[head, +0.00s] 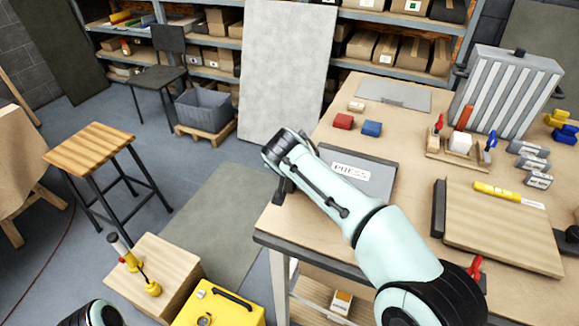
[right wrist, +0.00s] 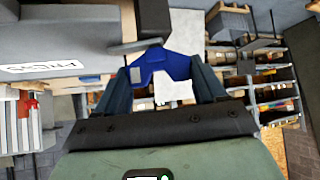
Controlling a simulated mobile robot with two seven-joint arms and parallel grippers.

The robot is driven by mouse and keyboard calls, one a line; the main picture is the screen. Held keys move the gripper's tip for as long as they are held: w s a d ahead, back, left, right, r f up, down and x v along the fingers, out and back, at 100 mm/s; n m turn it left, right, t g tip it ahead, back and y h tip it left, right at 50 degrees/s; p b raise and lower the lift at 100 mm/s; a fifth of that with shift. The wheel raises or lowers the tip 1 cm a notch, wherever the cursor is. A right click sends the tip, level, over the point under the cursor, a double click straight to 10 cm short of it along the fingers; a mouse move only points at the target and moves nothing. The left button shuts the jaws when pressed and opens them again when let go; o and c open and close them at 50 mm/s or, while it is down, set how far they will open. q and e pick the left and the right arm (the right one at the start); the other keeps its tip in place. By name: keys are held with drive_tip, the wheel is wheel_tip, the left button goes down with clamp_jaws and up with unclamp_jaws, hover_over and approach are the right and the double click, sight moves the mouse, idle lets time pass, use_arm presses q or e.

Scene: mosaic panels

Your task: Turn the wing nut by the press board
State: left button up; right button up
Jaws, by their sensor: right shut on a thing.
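The grey press board (head: 378,185) lies near the table's left edge, its white PRESS label (head: 351,172) partly beside my right forearm. My right gripper (head: 283,188) is at the board's left end, by the table edge. In the right wrist view, the blue wing nut (right wrist: 158,66) sits between the two fingers of my right gripper (right wrist: 163,70), which is shut on it. The board (right wrist: 70,35) fills the upper left there. The wing nut is hidden in the head view. My left gripper is out of view.
A stool (head: 95,143) and a yellow box (head: 225,310) stand left of the table.

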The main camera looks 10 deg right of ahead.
drive_tip(key=shift+w+r+m+g+h, duration=0.1)
drive_tip(key=shift+m+g+h, duration=0.25)
drive_tip(key=shift+m+h, duration=0.6)
drive_tip(key=shift+r+m+g+h, duration=0.1)
drive_tip(key=shift+m+g+h, duration=0.35)
drive_tip(key=shift+m, duration=0.8)
drive_tip(key=o, duration=1)
drive_tip(key=shift+o, duration=0.2)
drive_tip(key=shift+f, duration=0.15)
drive_tip(key=v, duration=1.3)
drive_tip(key=shift+a+p, duration=0.2)
drive_tip(key=shift+p, duration=0.15)
